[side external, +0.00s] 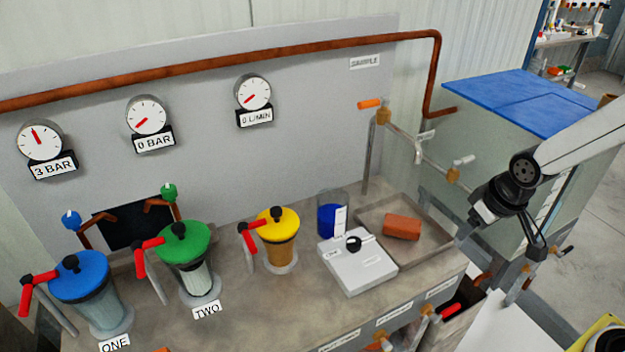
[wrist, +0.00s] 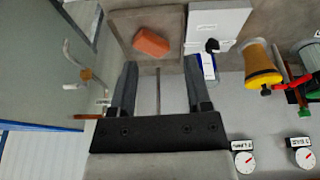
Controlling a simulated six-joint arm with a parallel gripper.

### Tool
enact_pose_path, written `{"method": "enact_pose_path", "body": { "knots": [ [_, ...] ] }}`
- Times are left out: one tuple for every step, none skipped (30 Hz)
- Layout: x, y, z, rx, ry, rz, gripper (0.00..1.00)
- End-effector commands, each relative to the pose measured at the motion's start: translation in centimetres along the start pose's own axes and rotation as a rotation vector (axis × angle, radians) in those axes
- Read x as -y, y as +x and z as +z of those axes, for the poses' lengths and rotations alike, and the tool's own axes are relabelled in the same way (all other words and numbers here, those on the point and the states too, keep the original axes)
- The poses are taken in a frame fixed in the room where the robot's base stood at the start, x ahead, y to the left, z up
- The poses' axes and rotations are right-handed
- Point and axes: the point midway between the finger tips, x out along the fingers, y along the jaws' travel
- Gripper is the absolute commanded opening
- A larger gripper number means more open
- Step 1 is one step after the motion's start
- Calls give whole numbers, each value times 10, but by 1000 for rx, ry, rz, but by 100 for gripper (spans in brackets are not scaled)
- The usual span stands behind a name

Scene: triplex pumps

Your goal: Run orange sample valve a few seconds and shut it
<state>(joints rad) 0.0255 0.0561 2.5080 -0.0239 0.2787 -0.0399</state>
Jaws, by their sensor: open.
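The orange sample valve handle (side external: 370,103) sticks out to the left, roughly level, from a brass valve body (side external: 384,116) below the SAMPLE label (side external: 365,62). The flow gauge (side external: 253,92) is labelled 0 L/MIN.
A second brass valve (side external: 453,175) with a pale handle sits on the pipe near my gripper. A tray (side external: 376,222) holds a reddish-brown block (side external: 402,227). A blue-filled beaker (side external: 332,215), a white scale (side external: 357,266) and yellow (side external: 278,240), green and blue pumps stand leftward.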

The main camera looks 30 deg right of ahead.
Motion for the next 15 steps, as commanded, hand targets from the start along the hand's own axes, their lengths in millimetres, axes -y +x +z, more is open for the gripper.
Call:
{"method": "enact_pose_path", "body": {
  "knots": [
    [-5,4,-11,-23,-13,8,63],
    [-9,7,-18,-43,-23,13,63],
    [-14,11,-29,-71,-40,22,63],
    [-18,14,-38,-93,-53,29,63],
    [-23,17,-47,-116,-69,37,63],
    [-29,22,-60,-150,-89,48,63],
    [-34,26,-69,-175,-106,58,63],
    [-40,29,-79,-201,-123,68,63],
    [-47,34,-92,-236,-146,82,63],
    [-53,38,-101,-262,-165,93,63],
    [-58,41,-110,-288,-182,104,63],
    [-66,46,-121,-322,-206,120,63],
    [-72,49,-130,-348,-224,133,63],
    [-78,53,-138,-372,-242,145,63],
    [-86,58,-148,-403,-265,162,63]
  ]
}}
